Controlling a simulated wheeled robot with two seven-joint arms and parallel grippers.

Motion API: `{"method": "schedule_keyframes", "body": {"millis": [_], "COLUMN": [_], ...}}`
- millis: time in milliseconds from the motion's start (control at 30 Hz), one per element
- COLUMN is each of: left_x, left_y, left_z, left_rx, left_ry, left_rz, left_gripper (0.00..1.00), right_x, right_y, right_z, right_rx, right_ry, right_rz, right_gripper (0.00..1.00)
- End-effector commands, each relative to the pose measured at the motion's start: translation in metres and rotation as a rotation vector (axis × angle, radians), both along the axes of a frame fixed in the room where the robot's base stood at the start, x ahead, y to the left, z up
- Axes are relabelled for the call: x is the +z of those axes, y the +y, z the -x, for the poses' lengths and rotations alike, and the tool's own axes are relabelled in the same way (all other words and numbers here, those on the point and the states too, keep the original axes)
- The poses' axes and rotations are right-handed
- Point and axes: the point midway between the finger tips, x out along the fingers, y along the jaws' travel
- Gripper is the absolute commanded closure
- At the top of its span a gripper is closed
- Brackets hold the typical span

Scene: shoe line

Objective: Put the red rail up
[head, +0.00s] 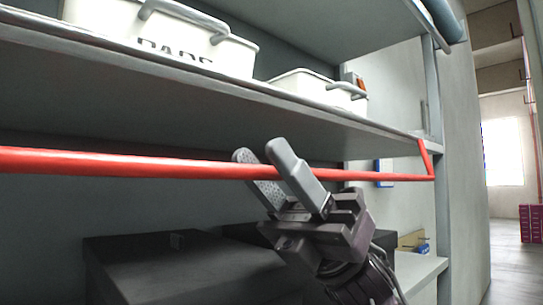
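The red rail (120,165) runs across the front of the shelf bay, just below the front edge of the upper shelf. At its right end a short red arm (426,160) slants up to the shelf post. My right gripper (262,160) reaches up from below at the rail's middle-right. One finger is behind the rail and the other in front, so the rail passes between them. The fingers look apart, with a gap around the rail; contact is not clear. My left gripper is not in view.
White bins (165,38) with grey handles stand on the upper shelf (330,122); a smaller one (318,88) is at its right. Dark boxes (180,262) fill the space below the rail. A grey post (450,170) bounds the right side, with open floor beyond.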

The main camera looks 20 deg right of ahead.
Motion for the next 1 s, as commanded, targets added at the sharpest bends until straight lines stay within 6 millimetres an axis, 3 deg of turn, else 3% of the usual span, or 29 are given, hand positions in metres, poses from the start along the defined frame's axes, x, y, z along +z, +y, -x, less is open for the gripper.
{"method": "schedule_keyframes", "body": {"millis": [200, 467, 1000], "left_x": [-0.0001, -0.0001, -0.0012], "left_y": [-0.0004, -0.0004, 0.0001], "left_z": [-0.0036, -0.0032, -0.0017], "left_rx": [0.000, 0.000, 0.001], "left_ry": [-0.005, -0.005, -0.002], "left_rz": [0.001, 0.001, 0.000], "left_gripper": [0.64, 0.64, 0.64], "right_x": [-0.0004, -0.0005, 0.0011], "right_y": [0.0003, 0.0001, -0.0004], "right_z": [0.0001, 0.0000, 0.0009], "right_rx": [0.000, 0.000, -0.003], "right_ry": [0.000, 0.000, 0.046], "right_rz": [0.000, 0.000, 0.018], "right_gripper": [0.67, 1.00, 1.00]}}
